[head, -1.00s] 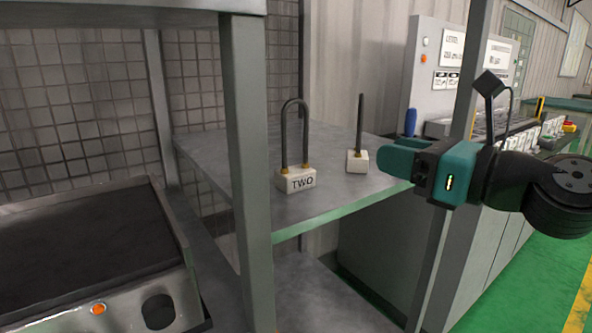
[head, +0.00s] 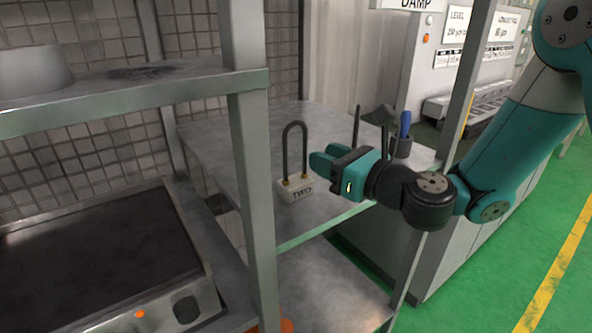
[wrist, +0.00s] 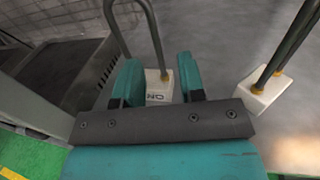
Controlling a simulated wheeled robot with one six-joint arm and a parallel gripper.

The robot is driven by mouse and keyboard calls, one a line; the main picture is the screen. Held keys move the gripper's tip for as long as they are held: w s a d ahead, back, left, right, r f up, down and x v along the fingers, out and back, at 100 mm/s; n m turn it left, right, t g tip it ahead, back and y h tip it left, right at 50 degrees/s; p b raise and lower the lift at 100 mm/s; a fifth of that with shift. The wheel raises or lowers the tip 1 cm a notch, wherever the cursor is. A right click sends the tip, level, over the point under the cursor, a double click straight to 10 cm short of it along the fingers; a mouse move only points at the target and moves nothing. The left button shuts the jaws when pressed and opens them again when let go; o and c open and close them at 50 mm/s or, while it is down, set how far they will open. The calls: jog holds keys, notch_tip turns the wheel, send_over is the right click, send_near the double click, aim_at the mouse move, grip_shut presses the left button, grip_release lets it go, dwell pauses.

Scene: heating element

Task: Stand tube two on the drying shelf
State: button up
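Tube two (head: 295,165) is a dark U-shaped rod on a white block with brass collars and the lettering TWO. It stands upright on a grey surface (head: 235,170) in the head view. My gripper (head: 322,163) is just right of its block. In the wrist view, the white block (wrist: 158,88) shows between the fingers of my gripper (wrist: 158,80), which are open and apart. I cannot tell whether they touch it. Nothing in view is labelled as the drying shelf, so I cannot tell which surface it is.
A second rod (head: 357,120) on a white block stands to the right, mostly behind my gripper; the block (wrist: 262,95) shows in the wrist view. A grey post (head: 254,190) stands left of tube two. An upper shelf (head: 150,92) and a hot plate (head: 95,250) are at left.

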aim_at(305, 177)
jog(key=p+x, duration=0.1)
jog(key=x, duration=0.2)
jog(key=p+x, duration=0.1)
jog(key=shift+a+r+p, duration=0.25)
jog(key=shift+r+p, duration=0.05)
jog(key=shift+w+a+f, duration=0.2)
jog(key=shift+w+a, duration=0.15)
jog(key=shift+w, duration=0.1)
grip_shut()
